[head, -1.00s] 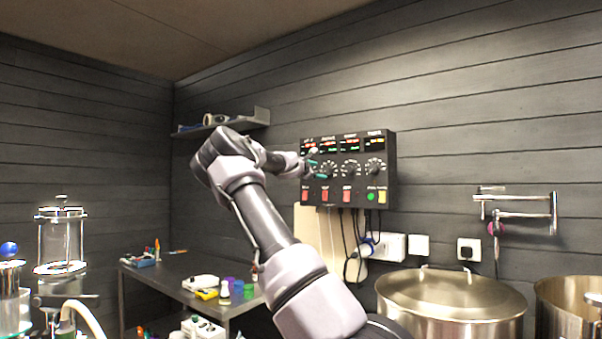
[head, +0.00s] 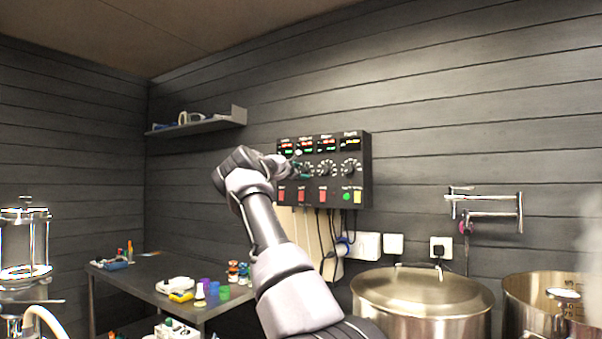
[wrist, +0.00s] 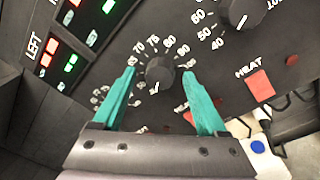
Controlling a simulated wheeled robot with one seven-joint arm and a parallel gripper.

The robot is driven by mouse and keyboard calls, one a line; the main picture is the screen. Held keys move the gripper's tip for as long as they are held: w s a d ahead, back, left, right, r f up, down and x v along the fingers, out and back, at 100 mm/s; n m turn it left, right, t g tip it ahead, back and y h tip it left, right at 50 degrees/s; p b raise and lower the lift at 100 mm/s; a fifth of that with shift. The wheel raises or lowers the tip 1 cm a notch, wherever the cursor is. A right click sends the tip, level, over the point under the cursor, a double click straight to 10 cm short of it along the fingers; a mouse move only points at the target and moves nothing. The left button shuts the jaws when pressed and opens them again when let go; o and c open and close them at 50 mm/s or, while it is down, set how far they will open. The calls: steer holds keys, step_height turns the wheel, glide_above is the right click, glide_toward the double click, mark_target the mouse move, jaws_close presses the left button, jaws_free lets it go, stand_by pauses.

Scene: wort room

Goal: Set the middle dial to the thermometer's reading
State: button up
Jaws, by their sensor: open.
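The dark control panel (head: 366,185) hangs on the back wall with a row of round dials under small lit displays. My gripper (wrist: 165,88) is open, with its teal fingers spread on either side of a black dial (wrist: 159,72) in the wrist view. I cannot tell whether they touch it. That dial has a scale of white numbers around it, with 70, 75 and 80 near its top. A second dial (wrist: 241,12) is at upper right. In the head view my gripper (head: 302,164) covers the panel's left part. I cannot pick out the thermometer or its reading.
Red buttons sit below the dials; one, marked HEAT (wrist: 260,84), is right of the fingers. Cables hang under the panel. A lidded steel pot (head: 420,300) stands below right, and a table (head: 150,285) with small items is at left.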

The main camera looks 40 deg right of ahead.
steer(key=shift+d, duration=0.1)
jaws_close()
steer(key=shift+m, duration=0.4)
steer(key=m, duration=0.3)
steer(key=shift+f+h, duration=0.15)
steer(key=shift+h, duration=0.15)
steer(key=m, duration=0.5)
steer(key=shift+w+m, duration=0.1)
steer(key=shift+m, duration=0.3)
steer(key=m+h, duration=0.1)
steer(key=m, duration=0.3)
steer(key=shift+f+m+g, duration=0.1)
steer(key=shift+m+g, duration=0.2)
steer(key=shift+m, duration=0.1)
steer(key=shift+m+g, duration=0.3)
steer(key=shift+m, duration=2.1)
